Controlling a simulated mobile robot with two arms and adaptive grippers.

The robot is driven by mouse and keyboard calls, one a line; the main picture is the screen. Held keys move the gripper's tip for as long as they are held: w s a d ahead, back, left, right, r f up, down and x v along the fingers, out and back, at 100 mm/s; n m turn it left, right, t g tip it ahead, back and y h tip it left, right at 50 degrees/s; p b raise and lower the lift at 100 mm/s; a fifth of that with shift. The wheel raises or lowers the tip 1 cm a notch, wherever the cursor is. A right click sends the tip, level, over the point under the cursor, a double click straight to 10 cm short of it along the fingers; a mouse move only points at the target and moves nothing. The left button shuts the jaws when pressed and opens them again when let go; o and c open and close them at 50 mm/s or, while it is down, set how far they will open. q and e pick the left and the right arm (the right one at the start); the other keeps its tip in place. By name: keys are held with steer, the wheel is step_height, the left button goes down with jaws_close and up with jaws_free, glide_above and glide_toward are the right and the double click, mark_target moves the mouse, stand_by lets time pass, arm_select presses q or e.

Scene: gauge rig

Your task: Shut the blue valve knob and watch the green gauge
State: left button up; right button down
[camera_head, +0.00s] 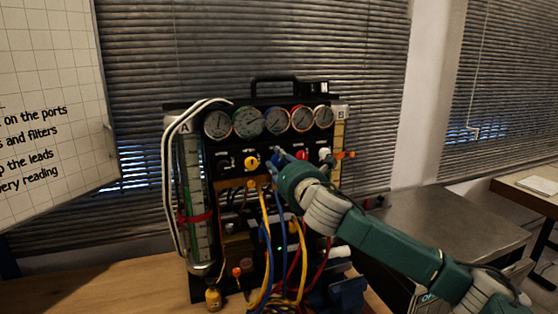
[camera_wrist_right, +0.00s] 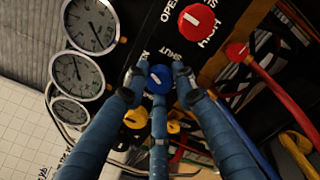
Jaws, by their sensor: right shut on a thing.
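The blue valve knob (camera_wrist_right: 160,79) is in the middle of the right wrist view, with a pale mark on its face. The blue fingers of my right gripper (camera_wrist_right: 158,75) are closed around it. In the head view my right gripper (camera_head: 281,158) is at the rig panel below the gauges, hiding most of the knob. The green gauge (camera_head: 247,122) is second from the left in the gauge row. Its dial faces me uncovered, but its reading is too small to tell. My left gripper is out of view.
A yellow knob (camera_head: 251,163) is left of my gripper; a red knob (camera_head: 302,154) is close on its right. Yellow, blue and red leads (camera_head: 267,240) hang below the panel. A grey bench (camera_head: 440,225) stands right of the rig.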

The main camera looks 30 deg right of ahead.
steer(key=m, duration=0.3)
steer(key=shift+a+f+m, duration=0.15)
steer(key=shift+f+m, duration=0.15)
steer(key=shift+m, duration=0.1)
steer(key=m, duration=0.3)
steer(key=shift+m+p, duration=0.3)
steer(key=shift+p, duration=0.1)
steer(key=m, duration=0.5)
steer(key=shift+m, duration=0.3)
steer(key=c, duration=1.6)
jaws_free()
steer(key=shift+o, duration=1)
steer(key=shift+r, duration=0.2)
steer(key=v, duration=1.2)
